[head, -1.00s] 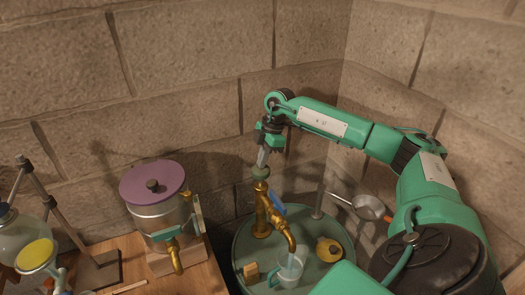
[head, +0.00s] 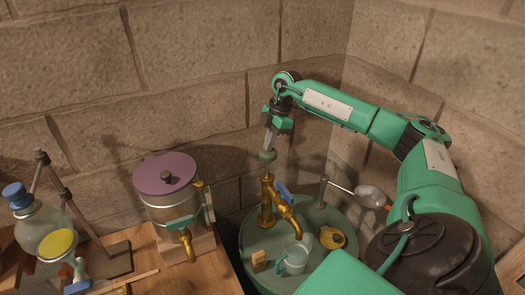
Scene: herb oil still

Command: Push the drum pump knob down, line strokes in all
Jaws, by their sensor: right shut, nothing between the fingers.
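The drum pump (head: 266,205) is brass and stands upright on the round green drum top (head: 318,218). Its rounded grey-green knob (head: 267,156) sits on a short rod above the pump body, with a small gap showing between them. My right gripper (head: 268,146) points down from above. Its fingers are shut and empty, with their tips at the top of the knob; I cannot tell whether they press on it. The pump's spout, with a blue part on it, bends down to the right over a clear jug (head: 293,261). My left gripper is not in view.
A pot with a purple lid (head: 166,174) and brass tap stands on the wooden table (head: 165,280) left of the drum. A brass-yellow object (head: 333,238), a small wooden block (head: 259,261) and a metal strainer (head: 369,196) are near the pump. Stone walls close the corner behind.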

